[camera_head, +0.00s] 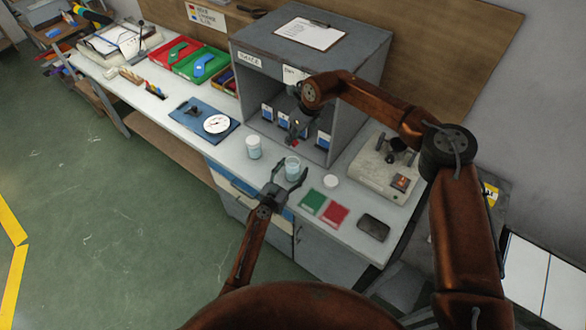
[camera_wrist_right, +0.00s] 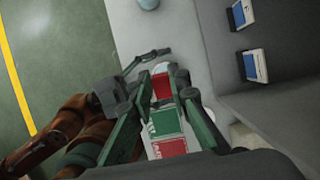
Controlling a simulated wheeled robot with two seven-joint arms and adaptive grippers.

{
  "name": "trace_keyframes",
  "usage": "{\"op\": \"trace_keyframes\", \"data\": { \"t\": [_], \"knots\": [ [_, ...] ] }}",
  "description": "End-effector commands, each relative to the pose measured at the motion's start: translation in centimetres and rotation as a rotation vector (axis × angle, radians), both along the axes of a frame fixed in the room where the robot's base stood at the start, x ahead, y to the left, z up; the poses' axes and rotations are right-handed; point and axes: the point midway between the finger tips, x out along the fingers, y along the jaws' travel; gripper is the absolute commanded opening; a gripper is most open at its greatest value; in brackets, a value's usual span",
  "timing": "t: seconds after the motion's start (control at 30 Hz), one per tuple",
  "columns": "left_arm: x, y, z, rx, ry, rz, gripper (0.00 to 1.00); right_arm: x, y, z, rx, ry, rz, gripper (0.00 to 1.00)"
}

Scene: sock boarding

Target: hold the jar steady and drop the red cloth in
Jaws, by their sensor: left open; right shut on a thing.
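An open clear jar (camera_head: 292,167) stands near the front edge of the bench. My left gripper (camera_head: 290,174) is open, with its fingers on either side of the jar; I cannot tell whether they touch it. In the right wrist view the left gripper (camera_wrist_right: 150,62) shows beyond my right fingers. My right gripper (camera_head: 295,136) is above and behind the jar, shut on a small red cloth (camera_head: 295,143). The cloth also shows between its green fingers in the right wrist view (camera_wrist_right: 162,86). That view mostly hides the jar.
A second jar (camera_head: 253,147) stands left of the first. A white lid (camera_head: 331,181), green square (camera_head: 312,202), red square (camera_head: 335,215) and dark pad (camera_head: 373,228) lie at right. A grey cabinet (camera_head: 375,80) stands behind; a device (camera_head: 384,168) is at right.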

Motion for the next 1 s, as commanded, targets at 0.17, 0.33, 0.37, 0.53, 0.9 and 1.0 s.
{"op": "trace_keyframes", "data": {
  "t": [0.17,0.33,0.37,0.53,0.9,1.0],
  "knots": [
    [-0.02,0.00,0.00,0.000,0.000,0.000,0.60,-0.01,0.01,-0.01,0.000,0.000,0.000,0.09],
    [-0.03,0.01,0.00,0.000,0.000,0.000,0.48,-0.01,0.01,0.00,0.000,0.000,0.000,0.09],
    [-0.03,0.01,0.00,0.000,0.000,0.000,0.46,-0.01,0.01,0.00,0.000,0.000,0.000,0.09],
    [-0.03,0.01,0.00,0.000,0.000,0.000,0.35,-0.01,0.01,0.00,0.000,0.000,0.000,0.09],
    [-0.03,0.03,-0.01,0.000,0.000,0.000,0.13,-0.01,0.01,-0.01,0.000,0.000,0.000,0.09],
    [-0.03,0.03,-0.01,0.000,0.000,0.000,0.13,-0.01,0.01,-0.24,0.000,0.000,0.000,0.09]
  ]
}}
